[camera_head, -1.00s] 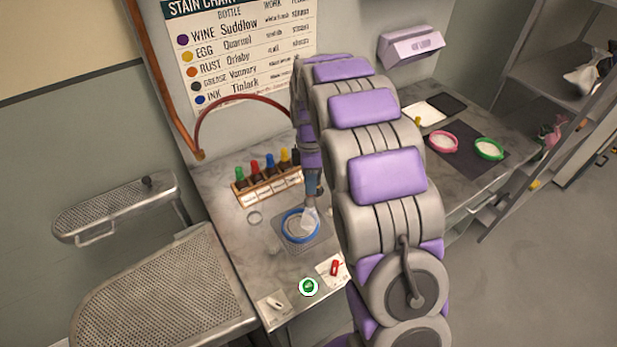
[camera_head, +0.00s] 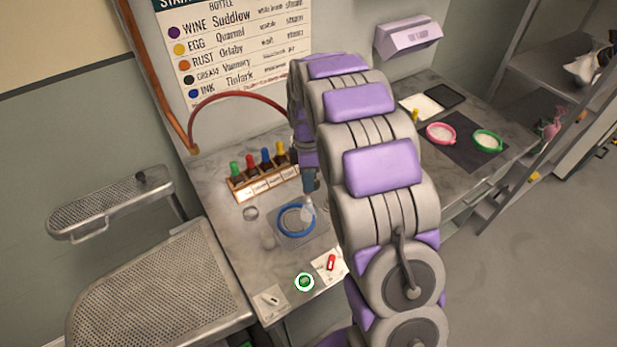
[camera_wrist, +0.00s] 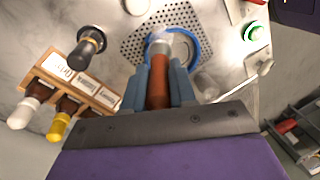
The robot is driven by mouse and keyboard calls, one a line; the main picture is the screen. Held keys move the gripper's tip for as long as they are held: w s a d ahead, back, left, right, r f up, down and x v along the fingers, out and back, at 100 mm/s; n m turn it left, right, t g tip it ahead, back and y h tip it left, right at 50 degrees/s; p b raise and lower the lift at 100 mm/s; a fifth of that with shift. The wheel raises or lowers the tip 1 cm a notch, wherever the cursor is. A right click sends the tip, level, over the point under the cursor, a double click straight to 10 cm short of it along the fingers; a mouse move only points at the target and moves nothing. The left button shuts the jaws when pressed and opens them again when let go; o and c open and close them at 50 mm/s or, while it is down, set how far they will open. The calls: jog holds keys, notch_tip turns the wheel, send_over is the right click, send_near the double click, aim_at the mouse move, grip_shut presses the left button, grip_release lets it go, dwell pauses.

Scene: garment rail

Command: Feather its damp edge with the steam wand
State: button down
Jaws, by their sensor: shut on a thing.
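My gripper (camera_wrist: 158,84) is shut on the steam wand (camera_wrist: 158,92), which has a reddish-brown handle and a pale metal head. The wand's head points at the blue hoop (camera_wrist: 207,50), with a whitish haze of steam around its tip. In the head view the blue hoop (camera_head: 281,226) lies on a perforated plate (camera_head: 318,238) on the bench, with pale cloth inside it. The wand tip is over the hoop's right part in that view. The damp edge cannot be made out. My arm hides most of the wand in the head view.
A wooden rack (camera_head: 262,187) with several coloured-cap bottles stands behind the hoop. A red hose (camera_head: 235,95) arches from the wall pipe. A green-lit button (camera_head: 304,282) and cards lie in front.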

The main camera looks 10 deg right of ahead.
jog(key=shift+a, duration=0.15)
jog(key=shift+w+a+p, duration=0.45)
jog(key=shift+w+a, duration=0.3)
jog(key=shift+w, duration=0.2)
jog(key=shift+a, duration=0.1)
jog(key=shift+w+a+p, duration=0.2)
jog(key=shift+a, duration=0.35)
jog(key=shift+w+a+p, duration=0.15)
jog(key=shift+w+a, duration=0.05)
jog(key=shift+a, duration=0.3)
jog(key=shift+a, duration=0.1)
jog(key=shift+s+a, duration=0.2)
jog(key=shift+a, duration=0.35)
jog(key=shift+s+a, duration=0.15)
jog(key=shift+a, duration=0.4)
